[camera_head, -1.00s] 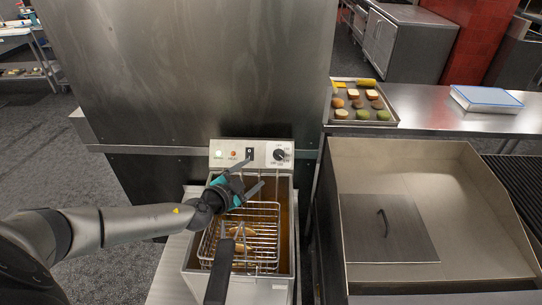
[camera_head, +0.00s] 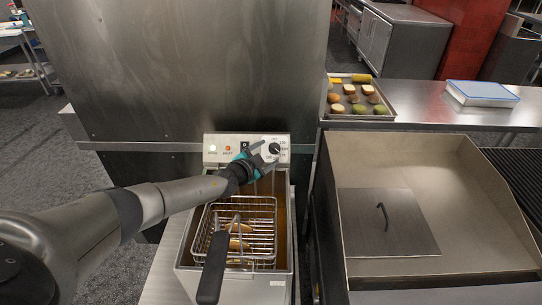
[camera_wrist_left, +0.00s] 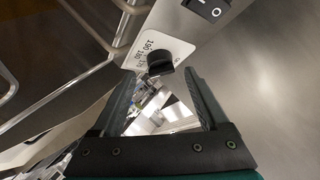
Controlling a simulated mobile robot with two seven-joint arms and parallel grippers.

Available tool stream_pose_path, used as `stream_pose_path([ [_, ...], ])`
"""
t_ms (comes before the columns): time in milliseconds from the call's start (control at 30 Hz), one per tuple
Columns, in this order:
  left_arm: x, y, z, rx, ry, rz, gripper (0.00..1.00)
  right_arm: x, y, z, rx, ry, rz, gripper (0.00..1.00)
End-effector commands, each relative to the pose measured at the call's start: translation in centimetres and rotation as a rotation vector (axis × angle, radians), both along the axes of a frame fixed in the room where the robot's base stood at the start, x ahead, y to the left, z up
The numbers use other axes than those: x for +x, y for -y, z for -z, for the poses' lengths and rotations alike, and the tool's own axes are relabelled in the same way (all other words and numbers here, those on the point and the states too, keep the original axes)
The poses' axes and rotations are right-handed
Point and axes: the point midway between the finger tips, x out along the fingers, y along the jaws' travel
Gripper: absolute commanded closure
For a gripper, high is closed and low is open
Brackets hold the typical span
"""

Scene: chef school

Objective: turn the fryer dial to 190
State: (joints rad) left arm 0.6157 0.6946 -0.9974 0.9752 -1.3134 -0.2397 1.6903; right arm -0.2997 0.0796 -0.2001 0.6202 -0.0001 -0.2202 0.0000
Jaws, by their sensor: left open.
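The fryer dial (camera_head: 275,148) is a black knob on a white scale at the right end of the fryer's control panel (camera_head: 218,140). In the left wrist view the dial (camera_wrist_left: 160,61) shows ahead of and between my fingertips, with scale numbers printed beside it. My left gripper (camera_head: 263,158) is in front of the panel at the dial, its fingers spread. In the left wrist view the left gripper (camera_wrist_left: 158,76) is open, one finger on each side of the knob's line. I cannot tell whether either finger touches it. The dial's exact setting is too small to read. My right gripper is out of view.
The wire basket (camera_head: 262,228) with yellowish food sits in the fryer below my arm, its black handle (camera_head: 212,268) pointing forward. A black rocker switch (camera_wrist_left: 207,9) is beside the dial. A steel griddle (camera_head: 460,215) stands right; a food tray (camera_head: 386,112) lies behind it.

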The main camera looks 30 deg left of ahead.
Motion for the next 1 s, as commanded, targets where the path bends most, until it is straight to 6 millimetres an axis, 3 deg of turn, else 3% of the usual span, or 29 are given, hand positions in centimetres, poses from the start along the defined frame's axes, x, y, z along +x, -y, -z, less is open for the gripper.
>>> stream_pose_path([
  [100, 1.5, 0.0, 0.7, 0.001, 0.002, 0.000, 0.23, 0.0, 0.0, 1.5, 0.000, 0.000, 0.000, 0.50],
  [300, 2.8, 0.1, 1.1, 0.000, 0.001, -0.001, 0.23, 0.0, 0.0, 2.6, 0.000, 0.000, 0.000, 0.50],
  [733, 3.3, 0.1, 1.0, 0.000, -0.001, -0.001, 0.23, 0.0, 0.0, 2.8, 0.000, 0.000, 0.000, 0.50],
  [1000, 3.3, 0.1, 1.0, 0.000, -0.001, -0.001, 0.51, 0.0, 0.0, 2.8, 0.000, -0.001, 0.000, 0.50],
])
